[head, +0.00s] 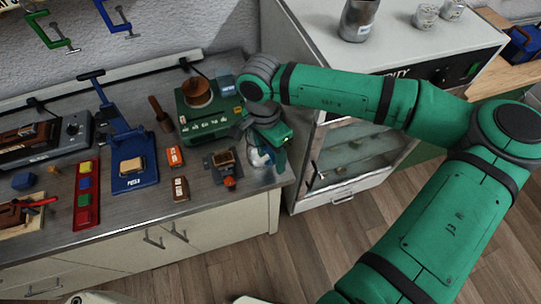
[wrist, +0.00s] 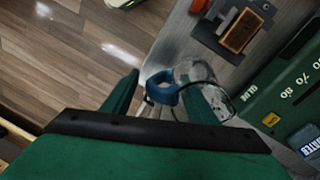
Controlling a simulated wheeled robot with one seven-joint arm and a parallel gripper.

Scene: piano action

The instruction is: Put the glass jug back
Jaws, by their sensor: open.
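The glass jug (wrist: 207,76) is clear glass with a blue part (wrist: 162,88) like a collar or handle at its side. In the head view the jug (head: 259,157) stands at the right end of the metal bench, partly hidden by my arm. My gripper (wrist: 159,80) is open, with one green finger on each side of the blue part in the wrist view. I cannot tell whether the fingers touch it. In the head view my gripper (head: 280,158) points down beside the jug, at the bench's right edge.
A green device (head: 205,121) stands behind the jug, and a dark fixture with a brown block (head: 223,158) is to its left. The bench (head: 140,207) holds several tools. A white cabinet (head: 345,163) with a glass front is on the right; the floor between is clear.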

